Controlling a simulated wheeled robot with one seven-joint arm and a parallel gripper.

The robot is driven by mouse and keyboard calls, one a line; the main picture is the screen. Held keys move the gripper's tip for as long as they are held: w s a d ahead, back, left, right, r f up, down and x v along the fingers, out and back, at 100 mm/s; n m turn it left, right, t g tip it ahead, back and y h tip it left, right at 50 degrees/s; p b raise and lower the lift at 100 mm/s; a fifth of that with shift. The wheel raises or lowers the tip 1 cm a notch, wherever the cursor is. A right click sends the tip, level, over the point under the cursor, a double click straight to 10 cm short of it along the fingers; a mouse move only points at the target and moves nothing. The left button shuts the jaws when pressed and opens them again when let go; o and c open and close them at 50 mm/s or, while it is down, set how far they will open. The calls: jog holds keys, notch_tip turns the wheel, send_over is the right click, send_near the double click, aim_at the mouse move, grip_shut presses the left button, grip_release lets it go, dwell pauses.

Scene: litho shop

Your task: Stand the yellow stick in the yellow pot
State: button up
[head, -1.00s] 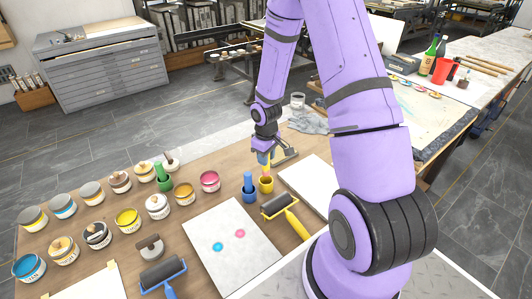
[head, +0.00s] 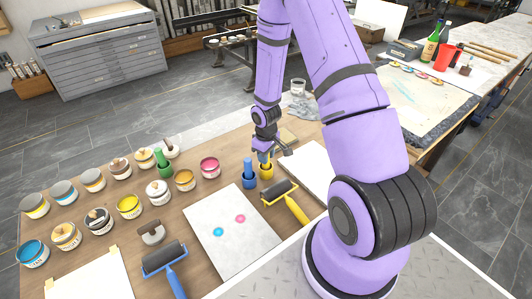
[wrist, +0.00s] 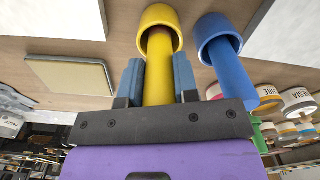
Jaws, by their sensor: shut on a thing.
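The yellow stick (wrist: 158,80) is held between the blue finger pads of my gripper (wrist: 158,66). In the wrist view its reddish-brown end is within the mouth of the yellow pot (wrist: 150,16); how deep it goes is hidden. In the head view the yellow pot (head: 266,172) stands upright on the table, with my gripper (head: 266,157) just above it and the stick mostly hidden. My gripper is shut on the stick.
A blue stick stands in a blue pot (head: 249,181) close on the left. A yellow-handled roller (head: 288,201) lies just in front. Several ink tins stand further left, with a green pot (head: 164,188) among them. A pale sheet (head: 230,250) lies in front.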

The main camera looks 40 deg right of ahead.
dwell(0.3)
jog(key=o, duration=1)
notch_tip(320, 180, up, 11)
jog(key=shift+f, duration=0.15)
dwell(0.6)
